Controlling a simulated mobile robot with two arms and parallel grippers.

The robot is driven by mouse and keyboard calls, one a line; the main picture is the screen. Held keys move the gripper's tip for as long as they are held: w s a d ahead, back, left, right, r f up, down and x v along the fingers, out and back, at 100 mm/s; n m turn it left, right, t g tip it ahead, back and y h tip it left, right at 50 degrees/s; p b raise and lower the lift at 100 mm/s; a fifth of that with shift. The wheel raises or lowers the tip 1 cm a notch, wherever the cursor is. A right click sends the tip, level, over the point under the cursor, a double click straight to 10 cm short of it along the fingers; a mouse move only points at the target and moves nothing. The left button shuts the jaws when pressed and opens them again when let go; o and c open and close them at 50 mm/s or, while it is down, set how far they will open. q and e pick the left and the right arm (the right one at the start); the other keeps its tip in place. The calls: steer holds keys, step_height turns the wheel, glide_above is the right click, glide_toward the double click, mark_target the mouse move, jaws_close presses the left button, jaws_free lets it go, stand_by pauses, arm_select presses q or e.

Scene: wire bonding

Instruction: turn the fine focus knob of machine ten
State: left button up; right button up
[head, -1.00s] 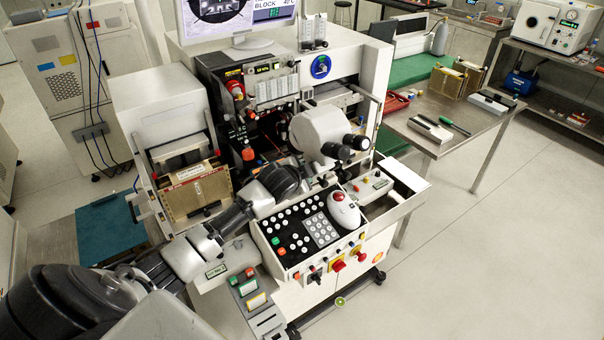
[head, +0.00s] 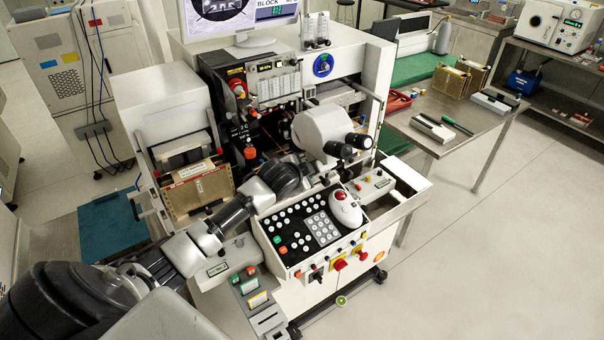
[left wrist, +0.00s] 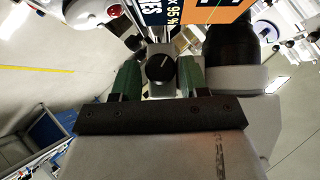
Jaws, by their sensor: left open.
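A small round black knob with a white line (left wrist: 160,67) sits on a grey block in the left wrist view. My left gripper (left wrist: 158,78) is open, with one green finger on each side of the knob. The knob lies between the fingers; whether either touches it I cannot tell. In the head view, my left arm reaches across the front of the bonding machine (head: 335,210) to beside its white microscope head (head: 320,130). There the fingertips and knob are hidden or too small to make out. My right gripper is not in view.
A brown magazine (head: 195,190) stands left of the microscope. A metal table (head: 440,145) with tools is at right. Floor at right is clear.

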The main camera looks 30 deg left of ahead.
arm_select(q)
steer(key=b+v, duration=0.3)
steer(key=v, duration=0.7)
steer(key=shift+s+r, duration=0.2)
steer(key=shift+s, duration=0.15)
